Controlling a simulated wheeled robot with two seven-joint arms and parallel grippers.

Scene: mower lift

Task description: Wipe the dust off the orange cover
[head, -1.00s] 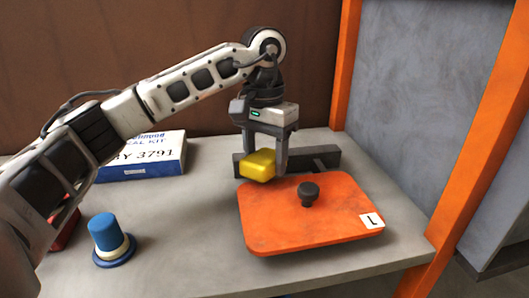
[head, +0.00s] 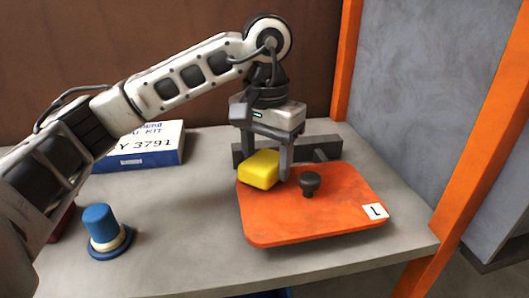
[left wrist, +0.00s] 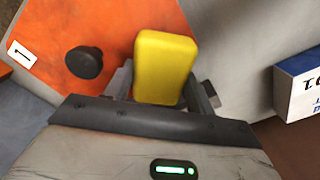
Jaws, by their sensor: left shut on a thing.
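The orange cover (head: 330,219) lies on the grey bench top, with a dark round knob (head: 311,184) on it and a white label at its right corner. Faint dark smudges show on its surface. My left gripper (head: 268,172) is shut on a yellow block (head: 259,170), which looks like a sponge, at the cover's back left corner. I cannot tell whether the block touches the cover. The left wrist view shows the yellow block (left wrist: 164,66) between the fingers, beside the orange cover (left wrist: 95,32). My right gripper is not in view.
A blue and white box (head: 146,146) stands at the back left of the bench (head: 190,225). A blue-capped object (head: 103,230) stands at the front left. A dark bar (head: 322,150) lies behind the cover. An orange post (head: 480,150) rises at the right.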

